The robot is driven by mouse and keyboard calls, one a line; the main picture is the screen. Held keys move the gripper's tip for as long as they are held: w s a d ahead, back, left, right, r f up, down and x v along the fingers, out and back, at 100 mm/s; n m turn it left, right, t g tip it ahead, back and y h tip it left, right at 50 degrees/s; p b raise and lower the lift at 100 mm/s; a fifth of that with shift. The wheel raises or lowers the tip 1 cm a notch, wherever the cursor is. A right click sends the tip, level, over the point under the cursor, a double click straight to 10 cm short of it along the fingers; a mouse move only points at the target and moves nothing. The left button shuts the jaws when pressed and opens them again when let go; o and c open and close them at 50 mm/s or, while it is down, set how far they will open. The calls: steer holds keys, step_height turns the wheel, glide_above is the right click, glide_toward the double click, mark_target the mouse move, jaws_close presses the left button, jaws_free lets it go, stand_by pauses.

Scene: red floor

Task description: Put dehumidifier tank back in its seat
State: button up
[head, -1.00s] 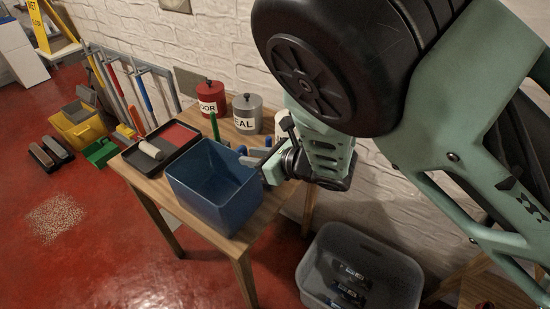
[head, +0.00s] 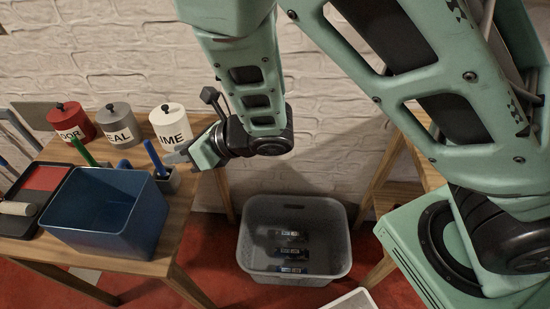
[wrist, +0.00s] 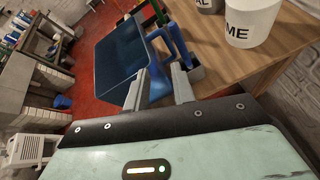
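The blue open-topped tank (head: 108,205) stands on the wooden table at the left of the head view. In the wrist view, the tank (wrist: 112,60) is just beyond my fingers, with a blue loop-like bar (wrist: 180,48) at its near side. My gripper (head: 184,155) is at the table's right end, pointing left toward the tank. In the wrist view, my gripper (wrist: 158,82) has its two grey fingers apart, with blue visible between them. I cannot tell whether they touch the blue bar. A white grilled unit (wrist: 28,148), possibly the dehumidifier, stands at the wrist view's lower left.
Red (head: 71,121), grey (head: 118,124) and white (head: 170,124) canisters line the table's back. A paint tray (head: 45,177) lies left of the tank. A grey crate (head: 294,205) with dark items sits on the floor to the right. Red floor shows below the table.

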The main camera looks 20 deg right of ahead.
steer(key=s+d+r+m+g+h, duration=0.2)
steer(key=s+d+r+m+h, duration=0.1)
steer(key=m, duration=1.1)
steer(key=s+d+r+m+g+h, duration=0.2)
steer(key=s+d+m+h, duration=0.3)
steer(key=m, duration=1)
steer(key=s+d, duration=0.3)
steer(key=shift+s+r, duration=0.4)
steer(key=shift+o, duration=0.4)
steer(key=s+d+r+m+g+h, duration=0.2)
steer(key=s+d+r+m+g, duration=0.1)
steer(key=s+m, duration=0.4)
steer(key=shift+s+d+m, duration=0.3)
steer(key=shift+s+d, duration=0.05)
steer(key=shift+s, duration=0.75)
steer(key=shift+f, duration=0.1)
